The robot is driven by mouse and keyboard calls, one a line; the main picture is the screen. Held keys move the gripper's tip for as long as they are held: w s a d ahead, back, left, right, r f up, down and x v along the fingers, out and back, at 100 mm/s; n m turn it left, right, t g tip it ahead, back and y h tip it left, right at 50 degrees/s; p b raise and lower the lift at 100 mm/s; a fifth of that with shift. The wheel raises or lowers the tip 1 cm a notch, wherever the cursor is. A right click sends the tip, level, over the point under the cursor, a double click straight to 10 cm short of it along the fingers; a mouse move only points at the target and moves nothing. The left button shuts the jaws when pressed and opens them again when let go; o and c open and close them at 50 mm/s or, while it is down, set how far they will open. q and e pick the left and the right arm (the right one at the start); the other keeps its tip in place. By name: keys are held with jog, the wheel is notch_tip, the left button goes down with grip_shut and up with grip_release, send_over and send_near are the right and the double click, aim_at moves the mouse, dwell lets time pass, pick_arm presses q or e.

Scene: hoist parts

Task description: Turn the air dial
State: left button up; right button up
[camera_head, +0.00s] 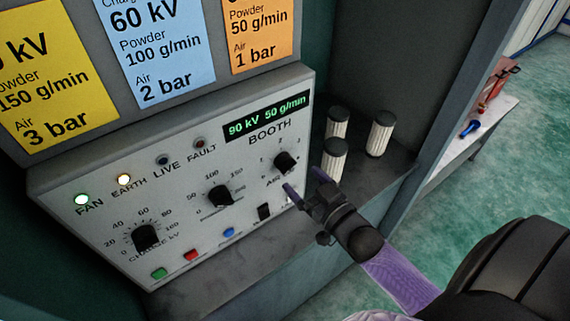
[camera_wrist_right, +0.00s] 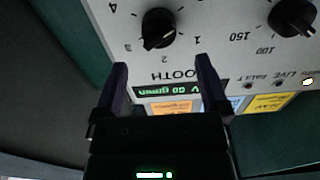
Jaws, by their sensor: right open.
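The air dial (camera_head: 285,162) is a black knob at the right end of the grey booth control panel (camera_head: 70,205). In the right wrist view the air dial (camera_wrist_right: 159,28) has the figures 1 to 4 around it, and its pointer seems to lie between 2 and 3. My right gripper (camera_head: 303,182) is open and empty, just in front of the panel near the dial. In the right wrist view its two fingers (camera_wrist_right: 162,68) stand apart, with the dial beyond the gap between them, and I see no contact. My left gripper is not in view.
The display (camera_head: 267,116) reads 90 kV 50 g/min. A charge dial (camera_head: 146,237) and a middle dial (camera_head: 220,196) sit left of the air dial. Yellow (camera_head: 45,75), blue (camera_head: 160,50) and orange (camera_head: 262,35) cards hang above. Three ribbed cylinders (camera_head: 381,133) stand right of the panel.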

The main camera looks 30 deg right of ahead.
aim_at(291, 167)
jog(key=w, duration=0.5)
jog(key=shift+w+a+b, duration=0.2)
jog(key=shift+w+b, duration=0.05)
jog(key=shift+b, duration=0.05)
jog(key=c, duration=1.3)
jog(key=shift+o, duration=0.2)
